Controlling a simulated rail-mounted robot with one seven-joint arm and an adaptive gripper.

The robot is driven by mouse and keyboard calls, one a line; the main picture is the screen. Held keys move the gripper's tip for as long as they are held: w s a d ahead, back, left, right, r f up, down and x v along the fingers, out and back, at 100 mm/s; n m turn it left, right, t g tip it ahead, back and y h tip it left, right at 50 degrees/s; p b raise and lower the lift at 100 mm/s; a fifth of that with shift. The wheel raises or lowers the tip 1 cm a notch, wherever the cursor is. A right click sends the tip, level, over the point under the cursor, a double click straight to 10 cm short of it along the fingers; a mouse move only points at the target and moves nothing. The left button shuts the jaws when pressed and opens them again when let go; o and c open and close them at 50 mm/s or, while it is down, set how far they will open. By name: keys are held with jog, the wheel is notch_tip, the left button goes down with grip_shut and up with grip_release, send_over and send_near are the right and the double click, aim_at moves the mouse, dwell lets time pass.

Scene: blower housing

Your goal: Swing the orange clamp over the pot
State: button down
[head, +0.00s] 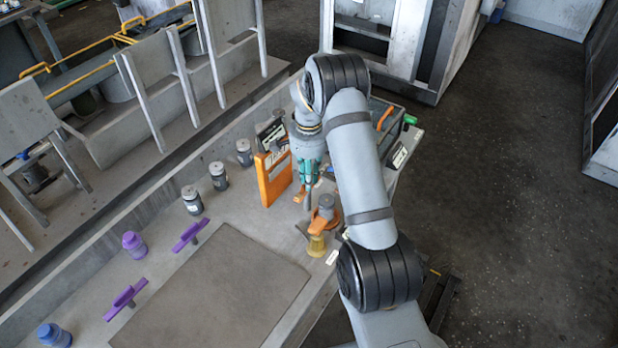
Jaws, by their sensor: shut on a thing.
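My gripper (308,200) points down over the right part of the bench, its teal and dark fingers close together. It seems shut on the orange clamp (300,194), a small orange piece showing at its fingertips; the contact is partly hidden. Just to the right and in front stands what looks like the pot (326,202), a grey round top in an orange ring-like base. A yellow cone-shaped piece (316,246) stands just in front of it. I cannot tell how much of the clamp lies over the pot.
An orange panel (273,178) stands upright left of my gripper. Several dark jars (219,176) line the back edge. Purple handles (190,235), a purple jar (134,244) and a blue jar (53,335) are at left. A flat grey mat (215,295) lies clear in front.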

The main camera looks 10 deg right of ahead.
jog(key=shift+n, duration=0.3)
jog(key=n+b, duration=0.1)
jog(key=n, duration=0.1)
jog(key=shift+w+n, duration=0.1)
jog(key=shift+n, duration=0.3)
jog(key=n+b, duration=0.1)
jog(key=n, duration=0.4)
jog(key=shift+w+d, duration=0.1)
jog(key=n, duration=0.5)
jog(key=shift+w, duration=0.1)
jog(key=shift+w+n, duration=0.1)
jog(key=shift+n, duration=1.9)
jog(key=c, duration=1.6)
grip_release()
jog(key=shift+c, duration=0.2)
